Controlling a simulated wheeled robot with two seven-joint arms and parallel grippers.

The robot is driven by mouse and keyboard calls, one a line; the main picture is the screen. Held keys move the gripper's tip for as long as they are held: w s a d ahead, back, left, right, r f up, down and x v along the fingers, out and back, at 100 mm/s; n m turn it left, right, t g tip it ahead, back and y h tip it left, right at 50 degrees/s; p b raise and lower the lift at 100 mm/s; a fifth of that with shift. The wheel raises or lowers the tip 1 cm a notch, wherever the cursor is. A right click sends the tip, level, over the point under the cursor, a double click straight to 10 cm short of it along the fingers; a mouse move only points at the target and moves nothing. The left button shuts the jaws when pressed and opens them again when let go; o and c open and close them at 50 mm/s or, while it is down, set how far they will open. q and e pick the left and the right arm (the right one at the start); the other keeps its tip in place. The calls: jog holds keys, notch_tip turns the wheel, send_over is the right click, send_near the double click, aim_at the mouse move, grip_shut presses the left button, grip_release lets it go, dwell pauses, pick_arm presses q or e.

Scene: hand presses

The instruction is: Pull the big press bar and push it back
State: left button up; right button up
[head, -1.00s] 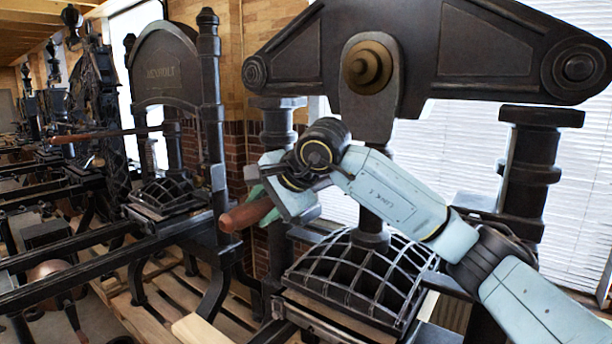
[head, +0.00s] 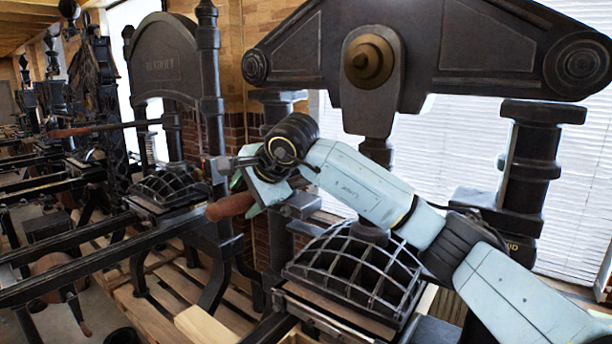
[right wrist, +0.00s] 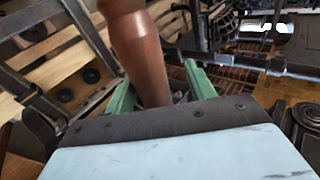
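The big press (head: 480,50) is a dark iron hand press filling the right of the head view. Its bar ends in a reddish-brown wooden handle (head: 230,207), which sticks out to the left of the press column. My right gripper (head: 245,194) is at this handle, with its green fingers on either side. In the right wrist view the handle (right wrist: 138,55) runs down between the fingers (right wrist: 160,82), and they look shut on it. The wrist hides most of the bar behind it. My left gripper is not in view.
A smaller dark press (head: 165,75) with its own wooden-handled bar (head: 70,132) stands to the left. Long dark rails (head: 70,275) cross the lower left. A domed ribbed platen (head: 355,265) sits below my right arm. Open air lies left of the handle.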

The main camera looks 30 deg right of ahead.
jog(key=shift+o, duration=1.2)
jog(key=shift+w+a+f, duration=0.1)
jog(key=shift+w, duration=0.05)
jog(key=shift+o, duration=1.5)
jog(key=shift+s, duration=0.3)
jog(key=shift+s+r, duration=0.15)
jog(key=shift+r, duration=0.15)
jog(key=v, duration=0.8)
jog(key=shift+s, duration=0.2)
